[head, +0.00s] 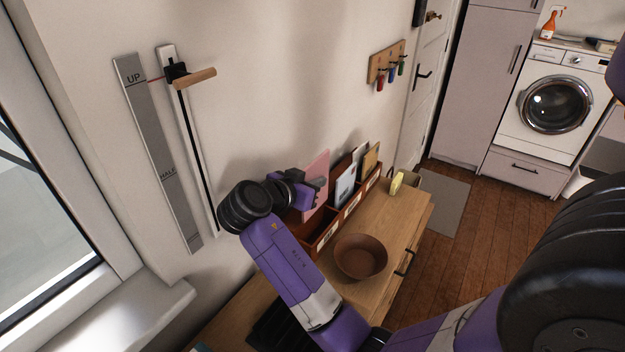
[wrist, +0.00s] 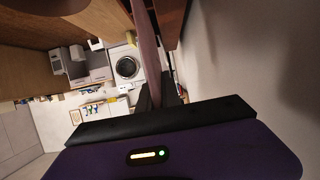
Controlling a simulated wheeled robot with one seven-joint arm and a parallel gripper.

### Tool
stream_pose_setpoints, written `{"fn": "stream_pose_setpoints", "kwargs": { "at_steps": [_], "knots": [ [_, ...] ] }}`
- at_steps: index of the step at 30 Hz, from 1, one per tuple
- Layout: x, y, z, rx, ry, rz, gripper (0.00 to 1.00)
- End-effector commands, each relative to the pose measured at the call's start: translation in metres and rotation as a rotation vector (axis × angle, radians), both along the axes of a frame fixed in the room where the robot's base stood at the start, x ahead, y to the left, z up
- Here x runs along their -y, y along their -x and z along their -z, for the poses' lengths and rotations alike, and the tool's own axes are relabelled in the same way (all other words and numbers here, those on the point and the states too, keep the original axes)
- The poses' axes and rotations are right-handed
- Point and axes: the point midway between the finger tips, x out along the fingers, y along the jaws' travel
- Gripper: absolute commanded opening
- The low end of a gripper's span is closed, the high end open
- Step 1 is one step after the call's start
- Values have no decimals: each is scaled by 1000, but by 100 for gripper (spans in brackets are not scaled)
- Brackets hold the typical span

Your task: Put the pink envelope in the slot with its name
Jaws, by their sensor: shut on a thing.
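The pink envelope (head: 317,172) stands upright at the near-left end of a brown letter rack (head: 325,236). My gripper (head: 312,192) is shut on it from the left side. In the wrist view the envelope shows edge-on as a thin pinkish strip (wrist: 148,48) at my gripper (wrist: 155,98). The rack has several slots with small white labels on the front, too small to read. A pale envelope (head: 345,187) and a tan one (head: 371,158) stand in the farther slots.
A brown bowl (head: 361,257) stands on the wooden cabinet in front of the rack. A yellow object (head: 397,184) lies at the cabinet's far end. The wall runs close behind the rack, with a slider (head: 190,130) and a key rack (head: 386,62) on it.

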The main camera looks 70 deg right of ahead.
Motion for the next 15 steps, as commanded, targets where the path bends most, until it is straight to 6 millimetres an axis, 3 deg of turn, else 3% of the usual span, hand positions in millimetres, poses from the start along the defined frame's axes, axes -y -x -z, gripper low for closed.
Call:
{"fn": "stream_pose_setpoints", "kwargs": {
  "at_steps": [15],
  "knots": [
    [0,0,49,1,0,0,0]
  ]
}}
